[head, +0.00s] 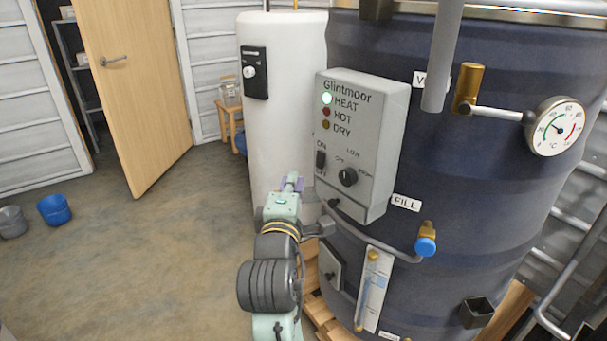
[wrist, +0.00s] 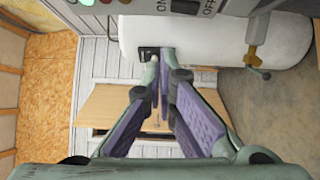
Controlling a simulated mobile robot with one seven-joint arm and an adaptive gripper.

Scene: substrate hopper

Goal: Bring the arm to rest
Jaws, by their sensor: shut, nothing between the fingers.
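My arm reaches up from the bottom middle of the head view. My gripper (head: 291,184) is in front of the white cylinder and to the left of the grey control box (head: 361,140). In the wrist view my gripper (wrist: 160,78) shows its two purple-padded fingers converging at the tips, with nothing between them. The box is marked Glintmoor, with HEAT, HOT and DRY lamps; the HEAT lamp (head: 327,98) glows green-white. Below them are a black rocker switch (head: 321,160) and a round knob (head: 348,177).
The large dark blue tank (head: 490,190) stands close on the right, with a dial gauge (head: 558,127) and a blue-ended valve (head: 426,246). The white cylinder (head: 285,100) stands behind my gripper. A wooden door (head: 135,90) is open at left.

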